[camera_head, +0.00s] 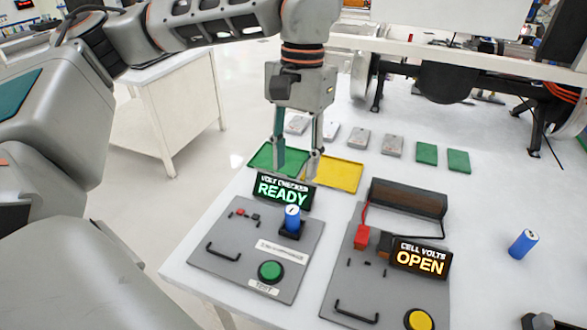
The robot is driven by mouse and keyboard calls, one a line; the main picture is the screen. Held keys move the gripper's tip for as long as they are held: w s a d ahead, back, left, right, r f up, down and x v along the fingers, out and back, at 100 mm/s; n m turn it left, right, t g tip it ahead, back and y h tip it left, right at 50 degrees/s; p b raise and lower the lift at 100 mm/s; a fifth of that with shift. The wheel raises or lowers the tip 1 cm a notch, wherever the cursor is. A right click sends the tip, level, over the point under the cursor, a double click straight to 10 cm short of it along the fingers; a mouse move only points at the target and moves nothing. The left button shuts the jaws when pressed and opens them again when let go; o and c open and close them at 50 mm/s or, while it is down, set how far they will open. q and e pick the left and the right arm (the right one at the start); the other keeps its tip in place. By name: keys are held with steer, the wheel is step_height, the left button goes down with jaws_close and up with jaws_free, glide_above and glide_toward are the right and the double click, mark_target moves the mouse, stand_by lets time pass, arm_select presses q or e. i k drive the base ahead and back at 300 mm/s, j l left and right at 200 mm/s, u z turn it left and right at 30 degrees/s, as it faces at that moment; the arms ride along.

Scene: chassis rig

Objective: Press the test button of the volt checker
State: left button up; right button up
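The volt checker (236,262) is a grey panel on the white table. Its display (283,192) reads READY in green. A blue cell (292,216) stands upright in a black holder on the panel. The round green test button (270,271) is at the panel's near end, above a label reading TEST. My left gripper (296,168) is above the far side of the display, fingers pointing down and apart, with nothing seen between them. It is well away from the button. My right gripper is not in view.
A second grey panel (385,292) with an OPEN display (420,259) and yellow button (418,321) stands to the right. Green (263,157) and yellow (344,174) trays lie behind the checker. Several small blocks line the back.

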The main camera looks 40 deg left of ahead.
mark_target(270, 270)
steer(key=k, duration=1)
